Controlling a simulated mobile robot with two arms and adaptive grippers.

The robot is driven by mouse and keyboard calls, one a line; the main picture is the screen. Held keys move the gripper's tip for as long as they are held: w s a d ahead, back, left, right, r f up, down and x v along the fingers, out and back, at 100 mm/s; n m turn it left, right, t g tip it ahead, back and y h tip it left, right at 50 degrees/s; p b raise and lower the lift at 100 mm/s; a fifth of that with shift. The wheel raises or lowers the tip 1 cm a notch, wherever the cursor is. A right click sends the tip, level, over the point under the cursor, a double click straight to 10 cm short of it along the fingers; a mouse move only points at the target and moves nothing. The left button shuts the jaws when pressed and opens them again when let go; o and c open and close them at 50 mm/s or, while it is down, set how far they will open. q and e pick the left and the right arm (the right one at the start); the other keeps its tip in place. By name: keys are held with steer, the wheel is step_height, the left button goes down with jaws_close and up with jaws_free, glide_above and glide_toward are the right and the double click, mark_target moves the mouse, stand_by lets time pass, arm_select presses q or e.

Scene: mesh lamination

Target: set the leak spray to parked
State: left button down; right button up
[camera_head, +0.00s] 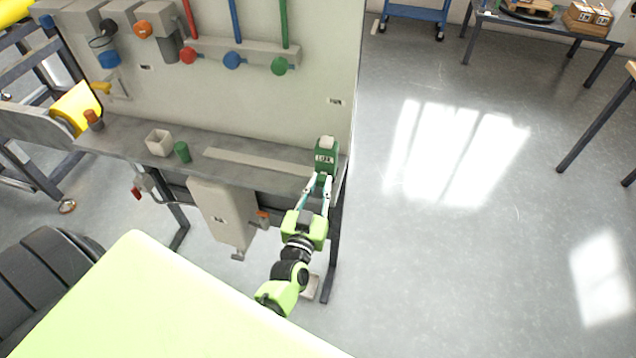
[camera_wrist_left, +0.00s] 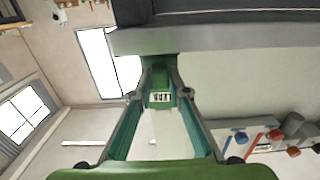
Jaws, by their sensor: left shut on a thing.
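The leak spray (camera_head: 326,156) appears as a green bottle with a pale cap and a white label. It is upright at the right end of the grey shelf (camera_head: 232,172). My left gripper (camera_head: 319,184) is shut on the bottle from the front, low on its body. In the left wrist view the green bottle (camera_wrist_left: 161,80) sits between my left fingertips (camera_wrist_left: 164,94), against the grey shelf edge. The label's text is too small to read. My right gripper is not in view.
A panel with red, blue and green valve handles (camera_head: 232,60) rises behind.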

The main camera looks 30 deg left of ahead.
arm_select(q)
steer(key=shift+d, duration=0.2)
steer(key=c, duration=1.9)
jaws_free()
steer(key=shift+d, duration=0.1)
steer(key=v, duration=1.2)
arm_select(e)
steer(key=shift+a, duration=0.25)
arm_select(q)
steer(key=shift+f, duration=0.15)
